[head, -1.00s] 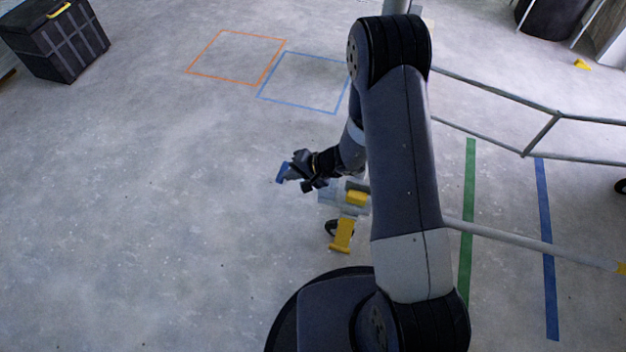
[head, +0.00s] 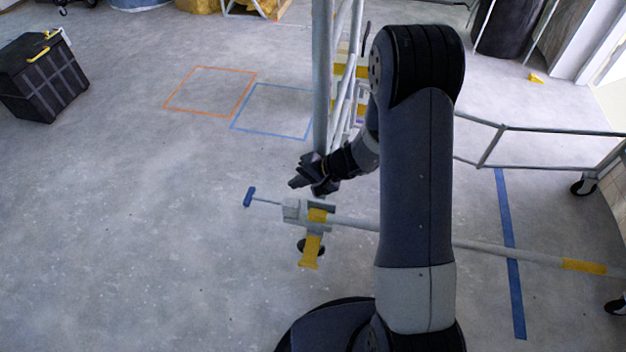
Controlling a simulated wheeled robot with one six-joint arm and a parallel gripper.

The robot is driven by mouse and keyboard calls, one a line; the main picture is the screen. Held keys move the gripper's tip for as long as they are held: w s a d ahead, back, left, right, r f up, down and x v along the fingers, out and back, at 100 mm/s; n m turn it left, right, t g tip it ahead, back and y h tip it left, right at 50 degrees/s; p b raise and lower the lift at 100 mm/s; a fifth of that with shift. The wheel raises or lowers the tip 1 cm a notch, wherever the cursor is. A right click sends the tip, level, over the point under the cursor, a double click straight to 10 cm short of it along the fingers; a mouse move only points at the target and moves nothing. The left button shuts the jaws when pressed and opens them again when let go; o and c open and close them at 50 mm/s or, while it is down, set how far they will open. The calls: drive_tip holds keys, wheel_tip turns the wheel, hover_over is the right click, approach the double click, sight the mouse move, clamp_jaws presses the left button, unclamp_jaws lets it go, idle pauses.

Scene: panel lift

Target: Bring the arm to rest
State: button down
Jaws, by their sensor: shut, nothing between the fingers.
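My arm reaches up and over, and my dark gripper (head: 298,182) points left. It is shut and empty, just in front of the grey mast (head: 320,90) of the panel lift. Below it is the lift's base with a grey block (head: 296,210) and a yellow foot piece (head: 311,252). A thin rod with a blue grip (head: 248,197) sticks out left from the block. The blue grip is apart from my gripper. My arm hides part of the lift's frame.
A grey base bar (head: 480,246) with a yellow band runs right across a blue floor stripe (head: 510,260). Orange (head: 208,113) and blue (head: 232,127) floor outlines lie at the back left. A black crate (head: 45,80) stands far left.

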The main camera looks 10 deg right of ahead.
drive_tip(key=shift+v, duration=0.9)
